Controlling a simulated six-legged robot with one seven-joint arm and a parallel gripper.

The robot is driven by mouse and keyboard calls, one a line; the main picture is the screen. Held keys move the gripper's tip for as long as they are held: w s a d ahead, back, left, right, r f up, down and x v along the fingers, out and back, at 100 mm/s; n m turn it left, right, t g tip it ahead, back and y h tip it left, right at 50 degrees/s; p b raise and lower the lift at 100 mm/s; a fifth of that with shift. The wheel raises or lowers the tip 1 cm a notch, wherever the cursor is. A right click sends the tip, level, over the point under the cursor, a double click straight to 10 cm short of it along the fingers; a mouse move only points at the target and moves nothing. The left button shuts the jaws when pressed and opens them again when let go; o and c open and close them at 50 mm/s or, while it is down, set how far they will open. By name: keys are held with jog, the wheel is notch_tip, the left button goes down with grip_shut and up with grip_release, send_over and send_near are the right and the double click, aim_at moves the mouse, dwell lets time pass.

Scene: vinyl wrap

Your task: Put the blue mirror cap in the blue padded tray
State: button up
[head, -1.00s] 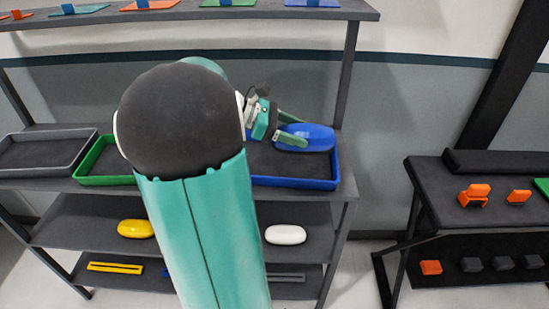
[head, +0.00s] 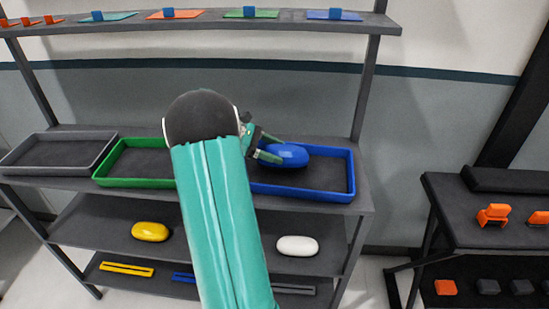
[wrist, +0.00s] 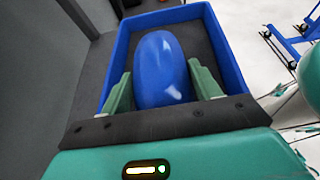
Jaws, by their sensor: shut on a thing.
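The blue mirror cap (head: 286,154) is a smooth rounded oval shell. My gripper (head: 264,150) is shut on it, with the green fingers at its left end in the head view. The wrist view shows the cap (wrist: 162,68) between the two fingers (wrist: 160,92). The blue padded tray (head: 351,172) has a blue rim and a dark floor and stands on the shelf's middle level. The cap is over the tray's left part, within its rim as seen in both views. I cannot tell whether the cap touches the floor. The tray's rim also shows in the wrist view (wrist: 118,48).
A green tray (head: 132,182) and a grey tray (head: 20,168) stand to the left. A yellow cap (head: 150,231) and a white cap (head: 297,246) lie on the shelf below. An upper shelf (head: 385,22) runs above. A dark bench (head: 440,190) stands at right.

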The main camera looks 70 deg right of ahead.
notch_tip(320, 180, down, 3)
jog(key=shift+r, duration=0.1)
jog(key=o, duration=1.1)
jog(key=v, duration=1.2)
